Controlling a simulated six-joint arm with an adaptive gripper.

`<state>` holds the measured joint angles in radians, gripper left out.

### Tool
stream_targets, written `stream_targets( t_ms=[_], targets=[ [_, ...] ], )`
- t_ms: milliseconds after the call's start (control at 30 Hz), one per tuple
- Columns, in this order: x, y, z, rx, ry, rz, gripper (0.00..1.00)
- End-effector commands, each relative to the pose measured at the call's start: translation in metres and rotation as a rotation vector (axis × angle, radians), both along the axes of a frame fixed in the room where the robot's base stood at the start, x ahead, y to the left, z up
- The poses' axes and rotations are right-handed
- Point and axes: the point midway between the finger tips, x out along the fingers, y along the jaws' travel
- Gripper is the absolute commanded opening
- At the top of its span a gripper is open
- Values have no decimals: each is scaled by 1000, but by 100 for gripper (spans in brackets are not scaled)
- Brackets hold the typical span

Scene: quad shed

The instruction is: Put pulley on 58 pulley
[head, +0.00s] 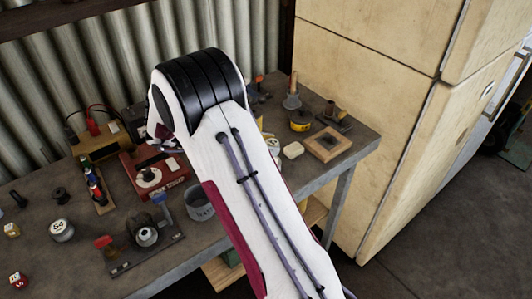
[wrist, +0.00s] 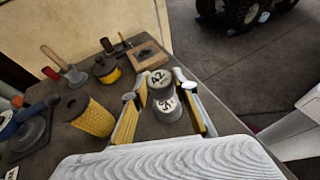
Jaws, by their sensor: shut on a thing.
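In the wrist view my gripper (wrist: 163,95) has its yellow-padded fingers on either side of grey round pieces. The farther piece has a pale label reading 42 (wrist: 159,77). A nearer grey piece, whose label looks like 31 (wrist: 167,106), sits against it between the pads. I cannot tell from this angle how the two are joined or stacked. In the head view my arm hides the gripper and these pieces. A round can (head: 62,230) with a white top stands on the bench at left; its number looks like 54 but is too small to be sure. I cannot make out a clear 58.
Right end of the bench: a wooden frame block (head: 325,145), a yellow-banded ring (head: 301,120) and a yellow ribbed filter (wrist: 90,115). Left part: a vise-like tool (head: 147,236), a grey cup (head: 200,208), a red box (head: 152,172) and small labelled pieces. A tall cabinet (head: 385,90) stands behind.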

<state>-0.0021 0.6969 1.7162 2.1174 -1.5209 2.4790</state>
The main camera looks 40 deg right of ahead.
Motion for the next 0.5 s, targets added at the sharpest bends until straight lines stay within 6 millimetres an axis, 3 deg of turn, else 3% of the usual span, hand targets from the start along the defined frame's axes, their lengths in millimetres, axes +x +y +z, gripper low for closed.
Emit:
stream_targets(
  t_ms=[500],
  targets=[
    [0,0,-37,-1,0,0,6]
  ],
)
